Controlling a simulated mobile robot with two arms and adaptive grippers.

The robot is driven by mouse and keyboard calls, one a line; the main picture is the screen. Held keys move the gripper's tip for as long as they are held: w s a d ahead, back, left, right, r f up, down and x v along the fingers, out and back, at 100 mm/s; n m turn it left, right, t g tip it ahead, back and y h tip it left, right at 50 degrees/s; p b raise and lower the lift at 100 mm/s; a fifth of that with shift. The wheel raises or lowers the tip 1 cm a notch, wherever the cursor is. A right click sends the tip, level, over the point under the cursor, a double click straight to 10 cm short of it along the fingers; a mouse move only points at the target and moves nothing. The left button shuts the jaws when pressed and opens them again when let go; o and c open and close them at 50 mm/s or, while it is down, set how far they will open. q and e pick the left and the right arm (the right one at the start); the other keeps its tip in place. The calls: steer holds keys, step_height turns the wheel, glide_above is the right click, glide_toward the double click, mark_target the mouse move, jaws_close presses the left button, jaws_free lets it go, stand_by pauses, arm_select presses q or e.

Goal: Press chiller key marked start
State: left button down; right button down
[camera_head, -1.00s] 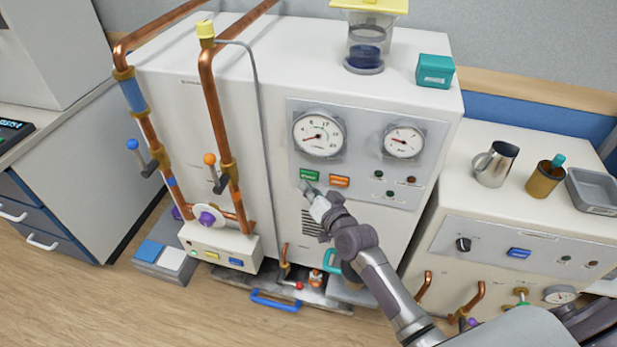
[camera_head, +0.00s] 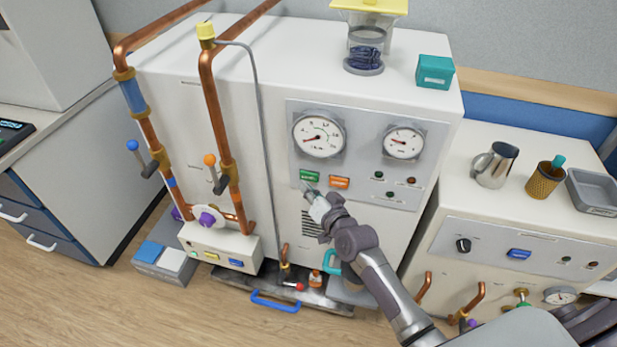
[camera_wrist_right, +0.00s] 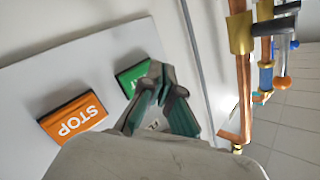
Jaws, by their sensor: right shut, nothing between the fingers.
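The chiller (camera_head: 350,60) is a white cabinet with a grey front panel bearing two dials. A green key (camera_head: 309,175) sits on the panel beside an orange key (camera_head: 340,182). In the right wrist view the orange key (camera_wrist_right: 73,119) reads STOP. The green key (camera_wrist_right: 133,76) is partly hidden there by my fingers, so its lettering is mostly covered. My right gripper (camera_head: 308,187) is shut and empty, its tips just below the green key in the head view. In the wrist view the fingertips (camera_wrist_right: 155,70) overlap the green key's edge; I cannot tell whether they touch. My left gripper is not in view.
Copper pipes (camera_head: 209,100) with valve levers run down the chiller's left side. A second white unit (camera_head: 500,240) stands at right, with a metal jug (camera_head: 495,165) and a grey tray (camera_head: 595,190) on top. A small box with keys (camera_head: 220,245) sits low at left.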

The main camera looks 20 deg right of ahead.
steer(key=shift+w+d, duration=0.25)
steer(key=shift+w, duration=0.1)
steer(key=shift+w+d, duration=0.2)
steer(key=shift+w, duration=0.15)
stand_by(0.9)
stand_by(0.3)
steer(key=shift+s+a+p, duration=0.4)
steer(key=shift+s+a, duration=0.05)
steer(key=shift+s, duration=0.3)
steer(key=s+a+p, duration=0.1)
steer(key=s, duration=0.1)
steer(key=s+a+p, duration=0.1)
steer(key=s+p, duration=0.1)
steer(key=shift+a, duration=0.4)
